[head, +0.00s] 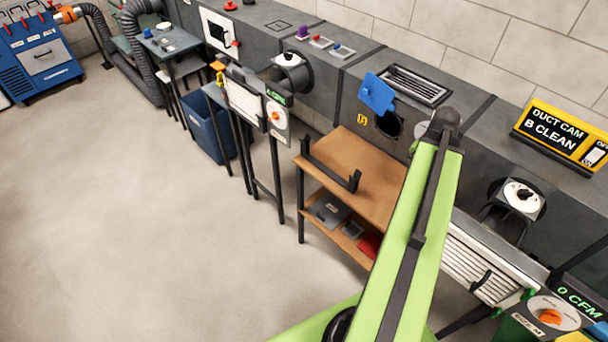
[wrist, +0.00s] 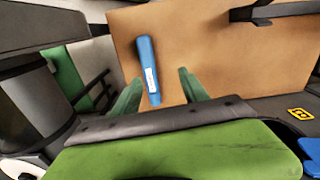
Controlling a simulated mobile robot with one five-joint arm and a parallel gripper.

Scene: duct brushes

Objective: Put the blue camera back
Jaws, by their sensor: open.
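A blue stick-shaped thing with a white label, likely the blue camera (wrist: 149,66), lies on the brown bench top (wrist: 205,50) in the wrist view. My gripper (wrist: 158,80) is open, its two green fingers on either side of the blue thing's near end. I cannot tell how high the fingers are above the bench. In the head view my green arm hides the gripper and the blue thing. A black cradle (head: 330,168) stands empty on the bench; part of it shows in the wrist view (wrist: 275,12).
The duct behind the bench has an open round port (head: 389,125) under a raised blue flap (head: 377,93), beside a yellow tag (head: 362,120). A sign (head: 558,135) reads "DUCT CAM B CLEAN". A lower shelf (head: 318,205) holds dark cases. The floor at left is clear.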

